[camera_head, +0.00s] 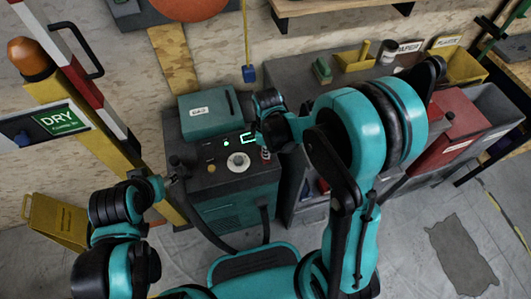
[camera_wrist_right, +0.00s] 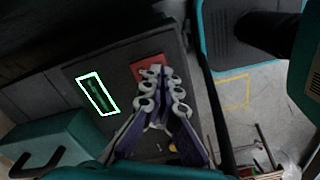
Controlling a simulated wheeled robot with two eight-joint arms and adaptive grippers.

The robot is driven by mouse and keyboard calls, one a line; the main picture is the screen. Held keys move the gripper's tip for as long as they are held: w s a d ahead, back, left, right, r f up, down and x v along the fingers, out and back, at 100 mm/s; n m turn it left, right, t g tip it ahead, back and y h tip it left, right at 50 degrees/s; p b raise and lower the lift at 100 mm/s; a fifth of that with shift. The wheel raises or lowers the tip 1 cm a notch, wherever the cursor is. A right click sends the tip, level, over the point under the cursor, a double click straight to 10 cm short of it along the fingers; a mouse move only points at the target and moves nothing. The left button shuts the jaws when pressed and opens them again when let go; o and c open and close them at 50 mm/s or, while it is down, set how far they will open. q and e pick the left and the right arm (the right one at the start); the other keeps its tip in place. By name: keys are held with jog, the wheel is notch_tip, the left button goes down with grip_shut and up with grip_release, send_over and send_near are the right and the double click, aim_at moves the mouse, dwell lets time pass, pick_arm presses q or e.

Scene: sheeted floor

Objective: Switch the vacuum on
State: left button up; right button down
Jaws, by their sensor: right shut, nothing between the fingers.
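The vacuum (camera_head: 235,200) appears to be the teal and black machine below the wall, with a dark control panel on top. The panel carries a green-lit display (camera_head: 248,138), a small green light (camera_head: 226,143) and a round white dial (camera_head: 238,162). My right gripper (camera_head: 265,152) is over the panel's right side, shut and empty. In the right wrist view, its fingertips (camera_wrist_right: 162,76) overlap a red patch (camera_wrist_right: 148,67) on the panel; contact cannot be told. The lit display (camera_wrist_right: 98,93) is left of them. My left gripper (camera_head: 176,179) is beside the panel's left edge, its fingers too small to judge.
A teal box (camera_head: 209,113) stands behind the panel. A yellow post with a DRY sign (camera_head: 60,121) is at left. A grey bench (camera_head: 290,75) and a red bin (camera_head: 448,128) are at right. A blue pull (camera_head: 249,74) hangs behind.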

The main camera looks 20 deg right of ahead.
jog(key=shift+r+p, duration=1.5)
jog(key=shift+r, duration=0.75)
jog(key=shift+f, duration=0.1)
notch_tip(320, 180, up, 9)
jog(key=m+t, duration=0.3)
jog(key=m, duration=0.2)
send_over(267, 160)
jog(key=s+d, duration=0.2)
jog(key=s, duration=0.2)
jog(key=s+d+r+m+t, duration=0.2)
jog(key=s+r+m+t, duration=0.2)
jog(key=s+r+m, duration=0.1)
jog(key=shift+s+d+r+m, duration=0.35)
jog(key=shift+s+m, duration=0.3)
jog(key=shift+m, duration=0.55)
